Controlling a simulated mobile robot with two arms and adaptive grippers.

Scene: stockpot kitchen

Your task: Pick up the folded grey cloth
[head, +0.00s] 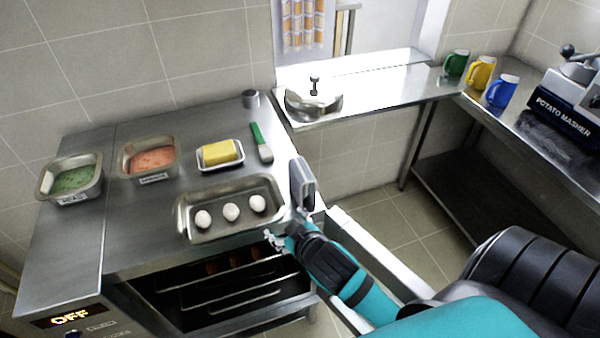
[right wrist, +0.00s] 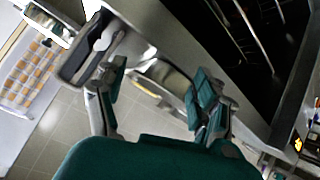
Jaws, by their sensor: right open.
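A grey slab-like thing with a paler face (head: 302,184) stands upright at the right front corner of the steel counter. It may be the folded grey cloth, but I cannot tell for sure. In the right wrist view a dark grey rounded shape (right wrist: 78,62), likely the same thing, lies at the upper left, beyond the left finger. My right gripper (head: 286,232) is just below and left of the grey thing, at the counter's front edge. In the right wrist view its fingers (right wrist: 155,92) are apart, with nothing held between them. My left gripper is not in view.
A metal tray with several eggs (head: 187,222) lies close to my right gripper. Butter (head: 220,152), a green-handled tool (head: 261,142) and two food pans stand behind. The open oven (head: 225,290) is below. Mugs (head: 481,74) and a potato masher (head: 565,118) stand at right.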

